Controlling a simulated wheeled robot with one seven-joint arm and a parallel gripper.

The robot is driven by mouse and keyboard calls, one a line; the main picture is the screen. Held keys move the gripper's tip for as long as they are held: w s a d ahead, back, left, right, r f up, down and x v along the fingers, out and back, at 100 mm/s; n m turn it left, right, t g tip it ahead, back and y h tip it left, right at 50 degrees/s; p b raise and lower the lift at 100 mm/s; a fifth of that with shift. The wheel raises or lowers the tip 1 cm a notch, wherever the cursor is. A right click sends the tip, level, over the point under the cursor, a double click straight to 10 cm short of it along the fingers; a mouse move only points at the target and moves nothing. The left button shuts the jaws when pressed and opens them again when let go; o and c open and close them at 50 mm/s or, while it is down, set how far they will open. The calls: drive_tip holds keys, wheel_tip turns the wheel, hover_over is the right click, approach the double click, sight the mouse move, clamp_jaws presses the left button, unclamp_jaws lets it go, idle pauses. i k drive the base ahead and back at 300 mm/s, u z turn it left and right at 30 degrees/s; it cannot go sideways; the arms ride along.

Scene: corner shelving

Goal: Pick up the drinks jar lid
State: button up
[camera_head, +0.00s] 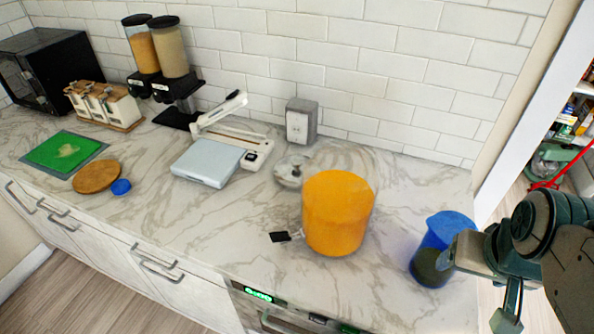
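A round, clear-and-grey lid with a small knob (291,170) lies on the counter, just left of and behind the drinks jar; I take it to be the drinks jar lid. The drinks jar (337,215) is a large clear cylinder filled with orange liquid. It has a black tap low on its left side, and its top looks uncovered. My gripper (482,285) is at the lower right, beside a blue jug and far to the right of the lid.
The blue jug (437,240) stands near the counter's right end, close to my gripper. A grey box (301,121) stands behind the lid, and a white slicer or scale (207,163) is to its left. The marble counter (225,220) is clear in front.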

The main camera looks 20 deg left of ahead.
sight(287, 170)
drive_tip(key=k, duration=1)
drive_tip(key=u, duration=2.3)
drive_tip(key=i, duration=1.5)
drive_tip(key=z, duration=2.15)
drive_tip(key=i, duration=0.3)
drive_tip(key=z, duration=0.15)
